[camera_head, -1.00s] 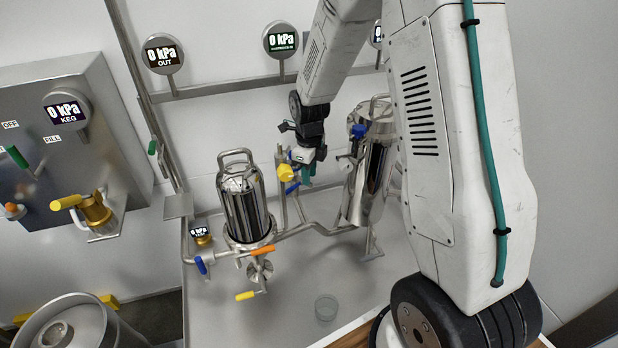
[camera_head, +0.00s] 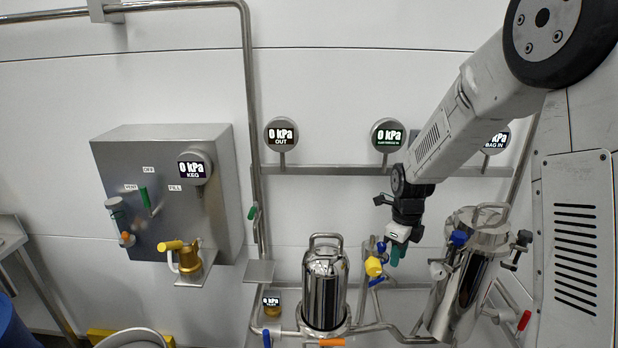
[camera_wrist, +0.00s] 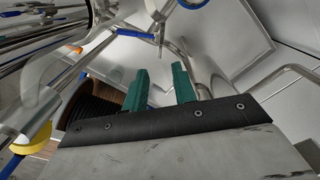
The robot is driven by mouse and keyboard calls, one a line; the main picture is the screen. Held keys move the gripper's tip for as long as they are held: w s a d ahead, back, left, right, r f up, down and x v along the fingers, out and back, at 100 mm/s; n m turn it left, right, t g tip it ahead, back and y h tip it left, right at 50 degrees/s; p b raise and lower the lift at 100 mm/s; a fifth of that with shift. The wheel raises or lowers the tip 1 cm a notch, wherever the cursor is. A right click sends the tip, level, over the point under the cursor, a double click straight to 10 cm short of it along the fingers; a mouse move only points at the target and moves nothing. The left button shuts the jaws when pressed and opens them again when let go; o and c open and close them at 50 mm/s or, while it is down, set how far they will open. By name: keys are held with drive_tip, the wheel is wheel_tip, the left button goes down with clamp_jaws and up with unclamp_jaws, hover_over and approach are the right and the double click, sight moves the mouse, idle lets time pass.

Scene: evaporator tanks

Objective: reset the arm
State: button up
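My arm reaches in from the upper right of the head view and bends down at the wrist. My gripper (camera_head: 395,256) hangs between the two steel tanks, close beside a yellow valve handle (camera_head: 373,267); I cannot tell whether they touch. In the wrist view the two teal fingers of my gripper (camera_wrist: 160,82) stand apart with nothing between them. The upright steel tank (camera_head: 325,290) is left of the gripper.
A grey keg panel (camera_head: 165,200) with a yellow-handled brass valve (camera_head: 187,258) is at the left. Pipes and an orange handle (camera_head: 332,342) lie low.

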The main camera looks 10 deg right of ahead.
drive_tip(key=shift+s+n, duration=0.15)
drive_tip(key=shift+n, duration=0.45)
drive_tip(key=s+a+r+n, duration=0.2)
drive_tip(key=s+r+n, duration=0.4)
drive_tip(key=s+n, duration=0.3)
drive_tip(key=s+a+r+n+t, duration=0.1)
drive_tip(key=s+r+n, duration=0.6)
drive_tip(key=s+n, duration=0.2)
drive_tip(key=s+a+r+n, duration=0.2)
drive_tip(key=s+r+n, duration=0.4)
drive_tip(key=s, duration=0.6)
drive_tip(key=n, duration=0.2)
drive_tip(key=shift+s+a+r+n, duration=0.25)
drive_tip(key=shift+s+a+n, duration=0.05)
drive_tip(key=shift+s+n, duration=0.1)
